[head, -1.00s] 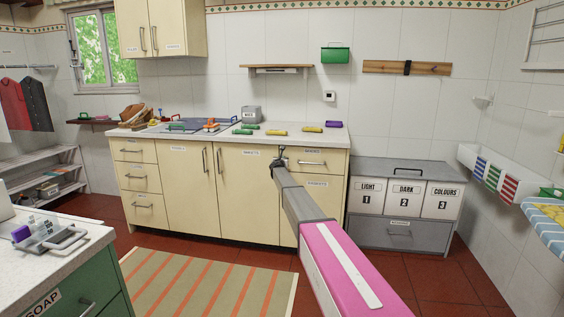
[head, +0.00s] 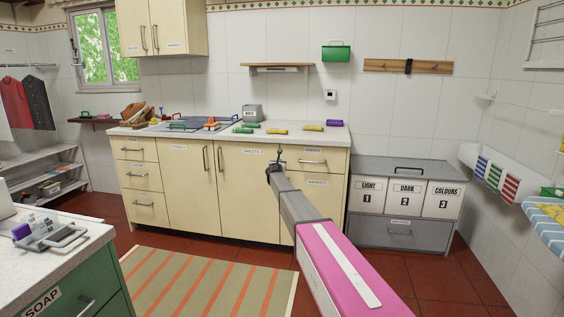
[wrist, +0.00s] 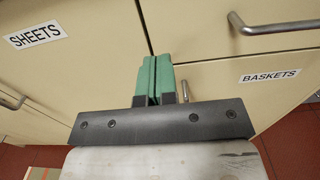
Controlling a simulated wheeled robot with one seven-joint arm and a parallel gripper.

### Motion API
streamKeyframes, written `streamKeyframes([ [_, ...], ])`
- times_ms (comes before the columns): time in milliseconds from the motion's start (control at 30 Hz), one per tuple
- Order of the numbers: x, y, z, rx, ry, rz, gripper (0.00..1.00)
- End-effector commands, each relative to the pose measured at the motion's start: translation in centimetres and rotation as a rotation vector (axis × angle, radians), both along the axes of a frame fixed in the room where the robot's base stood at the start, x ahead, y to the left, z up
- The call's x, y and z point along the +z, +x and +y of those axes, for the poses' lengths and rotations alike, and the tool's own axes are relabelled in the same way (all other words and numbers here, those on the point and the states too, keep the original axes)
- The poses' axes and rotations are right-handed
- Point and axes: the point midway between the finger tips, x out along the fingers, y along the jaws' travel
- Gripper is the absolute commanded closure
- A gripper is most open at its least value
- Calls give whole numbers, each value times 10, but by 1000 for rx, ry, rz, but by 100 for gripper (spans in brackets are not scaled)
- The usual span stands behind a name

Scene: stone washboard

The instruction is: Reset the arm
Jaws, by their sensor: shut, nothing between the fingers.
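My gripper (head: 274,168) is at the end of my extended arm, in front of the cream cabinet (head: 237,190) under the counter. In the wrist view my gripper (wrist: 154,80) shows its green fingers pressed together, with nothing between them. The fingers point at the cabinet front, near the seam between the door labelled SHEETS (wrist: 35,34) and the drawer labelled BASKETS (wrist: 270,75). A metal bar handle (wrist: 275,24) lies to the upper right of the fingers, apart from them. The cabinet doors and drawers in view look closed.
The counter (head: 330,137) holds several coloured items and a grey box (head: 252,112). A laundry bin unit (head: 400,235) stands to the right. A striped rug (head: 205,285) lies on the red floor. A green SOAP cabinet (head: 75,280) is at the front left.

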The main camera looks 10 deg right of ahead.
Motion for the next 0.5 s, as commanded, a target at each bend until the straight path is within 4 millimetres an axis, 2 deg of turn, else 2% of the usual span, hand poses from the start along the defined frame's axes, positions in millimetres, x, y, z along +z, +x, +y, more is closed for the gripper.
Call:
streamKeyframes([
  [33, 0, -16, 4, 0, 0, 0, 100],
  [100, 0, -28, 7, 0, 0, 1, 100],
  [300, -2, -51, 12, -7, 19, -1, 100],
  [367, -5, -62, 7, -23, 57, -5, 100],
  [467, -16, -92, -8, -78, 188, -17, 100],
  [500, -22, -109, -15, -109, 261, -25, 100],
])
